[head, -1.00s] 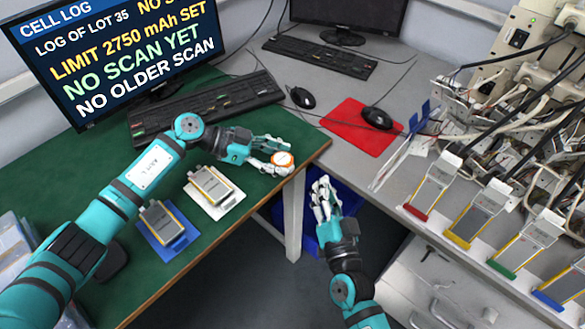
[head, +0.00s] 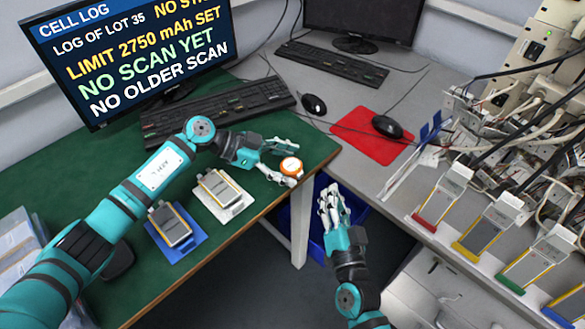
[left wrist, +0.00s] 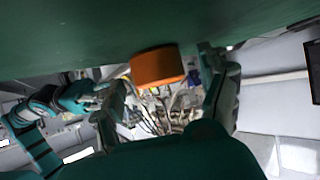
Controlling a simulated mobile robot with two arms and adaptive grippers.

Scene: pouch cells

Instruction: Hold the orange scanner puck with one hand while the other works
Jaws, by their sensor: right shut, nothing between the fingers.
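The orange scanner puck (head: 291,166), with a white top, sits on the green table near its right corner. My left gripper (head: 280,162) is at the puck, its fingers open around it. In the left wrist view the orange puck (left wrist: 157,66) shows between the two spread fingers (left wrist: 163,100), with a gap to the right finger; firm contact cannot be seen. My right gripper (head: 332,206) is shut and empty, over the gap between the green table and the grey bench. The monitor (head: 130,50) reads "NO SCAN YET", "NO OLDER SCAN" and "LIMIT 2750 mAh SET".
Pouch cells lie on a white tray (head: 236,209) and a blue tray (head: 186,250) left of the puck. A keyboard (head: 215,112) lies behind my left arm. The grey bench holds a red mat (head: 352,140), a mouse (head: 387,125) and several colour-edged cell holders (head: 440,195) with cables.

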